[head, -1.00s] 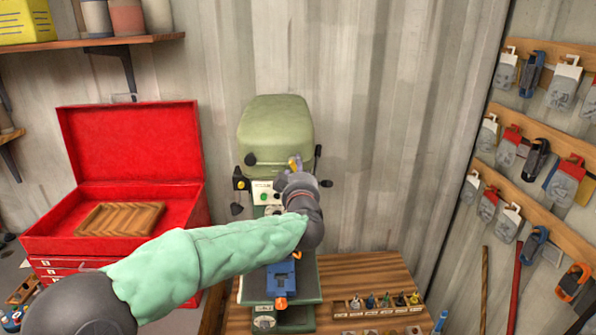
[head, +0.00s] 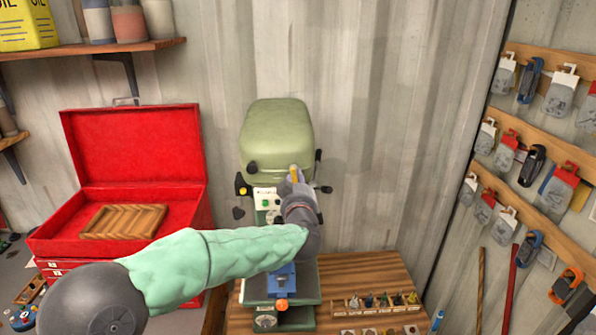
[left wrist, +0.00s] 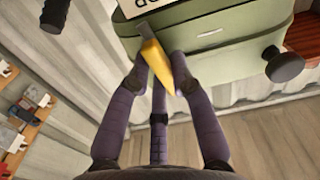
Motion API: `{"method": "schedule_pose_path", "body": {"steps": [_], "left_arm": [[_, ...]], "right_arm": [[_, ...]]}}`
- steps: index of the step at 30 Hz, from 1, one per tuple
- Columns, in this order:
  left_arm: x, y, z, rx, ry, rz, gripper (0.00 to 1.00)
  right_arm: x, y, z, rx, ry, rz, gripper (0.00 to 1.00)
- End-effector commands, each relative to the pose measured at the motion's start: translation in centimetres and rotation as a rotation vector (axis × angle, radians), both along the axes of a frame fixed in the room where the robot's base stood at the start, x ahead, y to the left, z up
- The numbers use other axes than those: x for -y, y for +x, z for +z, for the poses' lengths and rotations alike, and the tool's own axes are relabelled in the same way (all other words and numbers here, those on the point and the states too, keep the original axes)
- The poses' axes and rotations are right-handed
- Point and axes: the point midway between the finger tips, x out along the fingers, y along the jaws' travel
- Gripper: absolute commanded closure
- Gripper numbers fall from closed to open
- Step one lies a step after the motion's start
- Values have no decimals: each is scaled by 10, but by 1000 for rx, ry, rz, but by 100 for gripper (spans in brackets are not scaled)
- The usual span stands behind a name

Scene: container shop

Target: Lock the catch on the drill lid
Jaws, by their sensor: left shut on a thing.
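The drill's rounded green lid (head: 277,135) sits on top of the drill press against the back wall. A yellow catch lever (left wrist: 153,55) is at the lid's front in the left wrist view, beside a pale label. My left gripper (head: 296,174) is in front of the drill, just below the lid's front edge. It is shut on the yellow lever, whose tip sticks out between the fingers (left wrist: 162,68). My forearm and hand hide much of the drill's front in the head view. My right gripper is not in view.
An open red toolbox (head: 130,148) holding a wooden tray (head: 123,221) stands at the left. A blue vise (head: 281,279) is below the drill. A rack of small bits (head: 376,304) sits on the wooden bench. Hanging tools line the right wall.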

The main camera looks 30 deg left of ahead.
Motion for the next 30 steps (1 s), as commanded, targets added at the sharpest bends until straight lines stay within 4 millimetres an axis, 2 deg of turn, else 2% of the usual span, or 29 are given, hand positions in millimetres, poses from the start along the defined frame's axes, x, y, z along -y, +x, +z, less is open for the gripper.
{"method": "schedule_pose_path", "body": {"steps": [1, 5, 17, 18, 20, 30], "left_arm": [[-1, -1, 3, -24, 32, 1, 100], [-2, -1, 1, -69, 101, 1, 100], [-2, -2, -2, -90, 134, 0, 100], [-2, -1, -2, -90, 134, 0, 72], [-2, -1, -2, -89, 133, 0, 55], [-2, -2, -1, -88, 131, 0, 54]], "right_arm": [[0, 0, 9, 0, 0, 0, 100], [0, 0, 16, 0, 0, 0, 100], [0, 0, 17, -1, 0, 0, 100], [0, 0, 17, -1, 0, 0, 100], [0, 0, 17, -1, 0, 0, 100], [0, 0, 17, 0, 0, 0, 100]]}}
